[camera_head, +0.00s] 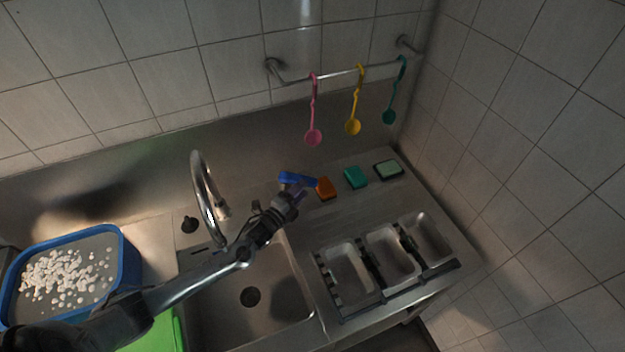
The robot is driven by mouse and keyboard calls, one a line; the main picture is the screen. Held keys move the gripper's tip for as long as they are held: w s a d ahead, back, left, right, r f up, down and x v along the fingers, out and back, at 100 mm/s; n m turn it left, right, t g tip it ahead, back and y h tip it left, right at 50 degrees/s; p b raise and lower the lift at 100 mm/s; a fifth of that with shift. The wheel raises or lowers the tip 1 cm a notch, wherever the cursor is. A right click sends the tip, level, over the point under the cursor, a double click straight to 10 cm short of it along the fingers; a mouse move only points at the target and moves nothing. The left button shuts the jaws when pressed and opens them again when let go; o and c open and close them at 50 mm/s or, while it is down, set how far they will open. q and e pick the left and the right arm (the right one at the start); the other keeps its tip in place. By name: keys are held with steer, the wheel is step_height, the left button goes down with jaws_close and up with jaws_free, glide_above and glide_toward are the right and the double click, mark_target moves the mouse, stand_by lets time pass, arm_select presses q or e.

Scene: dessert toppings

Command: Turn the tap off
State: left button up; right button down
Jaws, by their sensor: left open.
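The chrome gooseneck tap (202,190) rises behind the sink (252,325), its spout curving down to the right. A small dark knob (189,224) stands on the counter just left of the tap's base. I cannot make out any water stream. My left arm comes in from the lower left and crosses in front of the sink and the tap's lower part. My left gripper (296,195) is open, right of the tap, near the back counter. A blue object (297,179) shows right behind its fingertips; I cannot tell whether they touch. My right gripper is out of view.
Orange (325,188), teal (356,176) and pale green (388,168) sponges lie on the back counter. Metal containers (350,275) stand in the right front. Pink, yellow and teal spoons hang from a rail (335,77). A blue tub (124,262) of white pieces sits left.

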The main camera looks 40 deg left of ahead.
mark_target(313, 178)
arm_select(q)
steer(key=shift+w, duration=3.5)
jaws_close()
